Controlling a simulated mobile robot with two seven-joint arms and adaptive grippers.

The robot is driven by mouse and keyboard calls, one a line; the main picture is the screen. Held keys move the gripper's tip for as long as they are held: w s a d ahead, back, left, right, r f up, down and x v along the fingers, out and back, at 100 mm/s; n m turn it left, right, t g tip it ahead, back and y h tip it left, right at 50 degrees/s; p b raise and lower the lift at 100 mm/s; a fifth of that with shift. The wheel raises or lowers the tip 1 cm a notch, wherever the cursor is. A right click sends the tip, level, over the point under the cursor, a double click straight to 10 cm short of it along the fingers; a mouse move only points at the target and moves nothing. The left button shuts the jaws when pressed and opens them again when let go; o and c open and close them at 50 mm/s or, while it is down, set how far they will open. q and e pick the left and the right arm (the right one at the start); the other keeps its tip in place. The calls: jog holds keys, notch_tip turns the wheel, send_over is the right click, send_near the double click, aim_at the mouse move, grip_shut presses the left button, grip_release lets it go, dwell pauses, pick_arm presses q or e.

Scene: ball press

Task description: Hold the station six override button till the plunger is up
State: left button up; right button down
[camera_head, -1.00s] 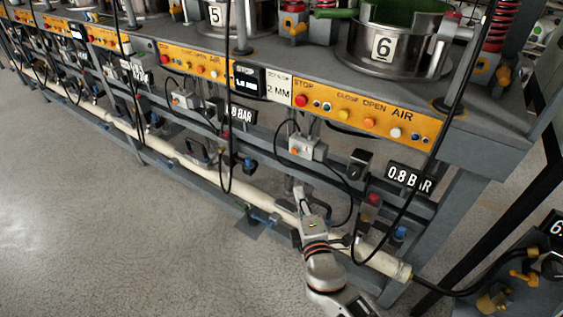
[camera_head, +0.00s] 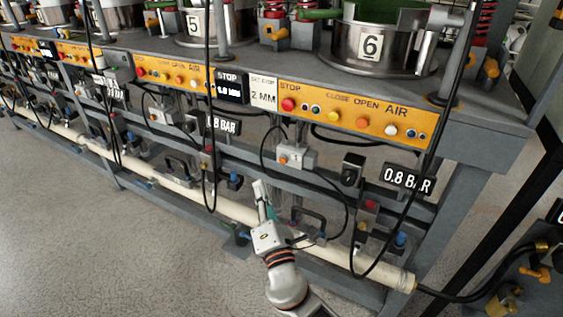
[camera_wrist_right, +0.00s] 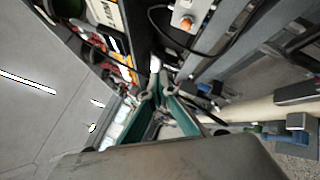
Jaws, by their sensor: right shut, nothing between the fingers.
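Station six is the steel drum marked 6 (camera_head: 371,45) at the upper right in the head view, with green inside. No plunger can be made out. Its orange panel (camera_head: 355,116) has red, yellow, orange and white buttons on the front edge. Below the panel hangs a small grey box (camera_head: 297,156) with an orange button (camera_head: 282,160); its label cannot be read. The orange button also shows at the top of the right wrist view (camera_wrist_right: 186,23). My right gripper (camera_head: 261,190) is shut and empty, below and left of that box, apart from it. My left gripper is not in view.
A black cable (camera_head: 346,215) loops down in front of the frame, right of my right gripper. A cream pipe (camera_head: 340,257) runs low along the frame. A 0.8 BAR display (camera_head: 407,179) sits to the right. The floor (camera_head: 70,230) in front is open.

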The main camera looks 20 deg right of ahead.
aim_at(283, 160)
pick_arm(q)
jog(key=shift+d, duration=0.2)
pick_arm(e)
jog(key=w+d, duration=0.5)
jog(key=d, duration=0.1)
jog(key=shift+w+d, duration=0.15)
jog(key=shift+d, duration=0.25)
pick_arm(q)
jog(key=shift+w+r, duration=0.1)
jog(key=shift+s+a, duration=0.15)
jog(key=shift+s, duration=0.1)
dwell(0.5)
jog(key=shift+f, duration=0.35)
pick_arm(e)
jog(key=shift+d+f, duration=0.1)
jog(key=shift+d, duration=0.05)
pick_arm(q)
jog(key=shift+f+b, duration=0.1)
jog(key=shift+b, duration=0.2)
pick_arm(e)
jog(key=shift+w+d, duration=0.2)
jog(key=shift+w, duration=0.05)
